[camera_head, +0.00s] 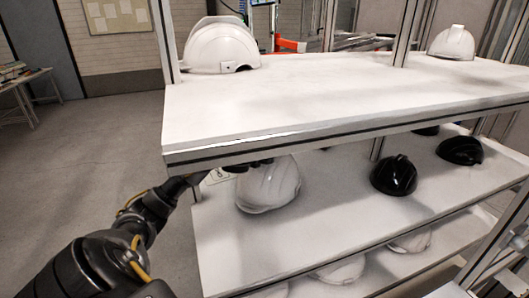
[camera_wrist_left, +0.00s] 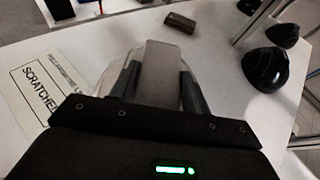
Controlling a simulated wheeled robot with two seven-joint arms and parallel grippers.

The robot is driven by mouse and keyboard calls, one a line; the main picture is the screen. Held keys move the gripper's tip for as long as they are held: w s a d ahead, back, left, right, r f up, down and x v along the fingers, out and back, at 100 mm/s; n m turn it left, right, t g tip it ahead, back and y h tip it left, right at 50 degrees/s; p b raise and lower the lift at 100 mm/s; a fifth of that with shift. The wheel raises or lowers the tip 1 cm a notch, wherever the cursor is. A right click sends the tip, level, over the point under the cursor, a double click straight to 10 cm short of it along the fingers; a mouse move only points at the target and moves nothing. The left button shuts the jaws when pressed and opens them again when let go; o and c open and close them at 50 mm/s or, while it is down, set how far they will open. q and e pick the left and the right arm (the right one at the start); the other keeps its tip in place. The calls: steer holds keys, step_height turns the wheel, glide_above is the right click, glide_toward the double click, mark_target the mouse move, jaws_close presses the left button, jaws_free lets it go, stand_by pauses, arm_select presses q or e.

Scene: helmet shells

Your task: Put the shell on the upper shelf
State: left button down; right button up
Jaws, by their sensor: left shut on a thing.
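A white helmet shell (camera_head: 270,188) is at the middle shelf (camera_head: 300,237), near its left front, below the front edge of the upper shelf (camera_head: 330,95). My left gripper (camera_head: 255,163) reaches in from the left and is shut on the top of this shell; the upper shelf's edge partly hides it. In the left wrist view the fingers (camera_wrist_left: 160,88) are close together, with the pale shell (camera_wrist_left: 107,68) showing around them. I cannot tell whether the shell touches the middle shelf. My right gripper is not in view.
White helmets stand on the upper shelf at left (camera_head: 222,48) and far right (camera_head: 453,42), with free room between. Black helmets (camera_head: 394,175) (camera_head: 460,150) sit on the middle shelf. A label reading "SCRATCHED" (camera_wrist_left: 38,85) lies beside the shell. Uprights (camera_head: 405,30) border the shelves.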

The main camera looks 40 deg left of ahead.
mark_target(257, 171)
arm_select(q)
steer(key=c, duration=0.7)
jaws_free()
steer(key=shift+f, duration=0.1)
steer(key=shift+s+r+p, duration=0.2)
steer(key=shift+r+p, duration=0.1)
steer(key=shift+p, duration=0.05)
steer(key=p+v, duration=0.4)
steer(key=v, duration=0.2)
steer(key=shift+s+d+r, duration=0.1)
steer(key=shift+s+r, duration=0.05)
steer(key=shift+s, duration=0.05)
steer(key=shift+s+d, duration=0.15)
steer(key=shift+s, duration=0.1)
